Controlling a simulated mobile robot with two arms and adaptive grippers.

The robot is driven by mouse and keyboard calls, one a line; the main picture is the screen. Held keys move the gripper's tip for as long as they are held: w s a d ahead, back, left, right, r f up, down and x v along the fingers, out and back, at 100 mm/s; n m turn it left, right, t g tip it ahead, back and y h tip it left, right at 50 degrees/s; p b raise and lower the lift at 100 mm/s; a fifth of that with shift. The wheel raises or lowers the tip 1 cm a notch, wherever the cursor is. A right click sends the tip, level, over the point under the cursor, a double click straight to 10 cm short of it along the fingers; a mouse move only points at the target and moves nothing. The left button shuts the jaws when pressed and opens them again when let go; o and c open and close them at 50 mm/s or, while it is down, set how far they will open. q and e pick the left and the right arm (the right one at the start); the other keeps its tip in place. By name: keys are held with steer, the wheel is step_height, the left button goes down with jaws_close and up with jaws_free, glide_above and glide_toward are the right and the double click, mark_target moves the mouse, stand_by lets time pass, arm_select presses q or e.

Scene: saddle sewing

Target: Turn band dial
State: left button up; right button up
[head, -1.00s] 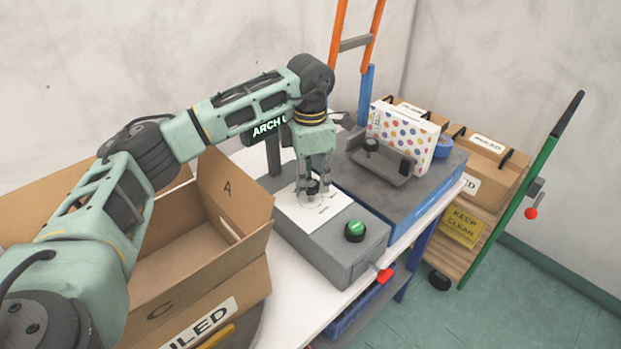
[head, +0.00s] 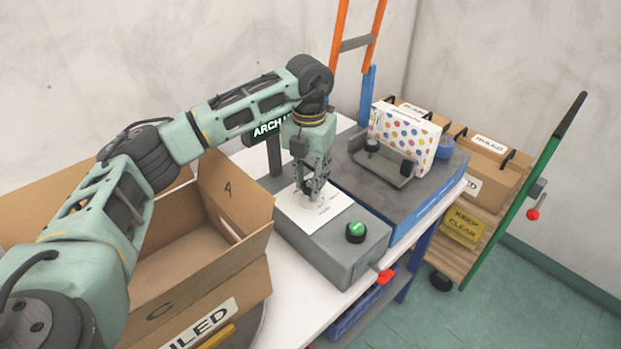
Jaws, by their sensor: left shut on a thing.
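My left gripper (head: 312,193) points down over the grey control box (head: 343,262) on the white table. It is shut on the band dial (head: 307,187), a small dark knob that stands on the white label plate (head: 325,212) and is mostly hidden by the fingers. A green button (head: 356,231) sits on the same box, nearer its right end. My right gripper is not in view.
An open cardboard box (head: 205,262) stands at the left, below my arm. A grey and blue unit (head: 400,205) with a polka-dot box (head: 404,138) is at the right of the control box. A cart with cartons (head: 486,178) stands farther right. A red-tipped lever (head: 385,277) sticks out in front.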

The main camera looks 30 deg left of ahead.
mark_target(307, 183)
arm_select(q)
steer(key=shift+w+a+r+n, duration=0.1)
steer(key=shift+a+r+n, duration=0.2)
steer(key=shift+n, duration=0.6)
steer(key=o, duration=1)
steer(key=shift+s+f, duration=0.15)
steer(key=shift+s, duration=0.05)
steer(key=shift+d+f, duration=0.1)
step_height(307, 183, up, 12)
steer(key=shift+r, duration=0.1)
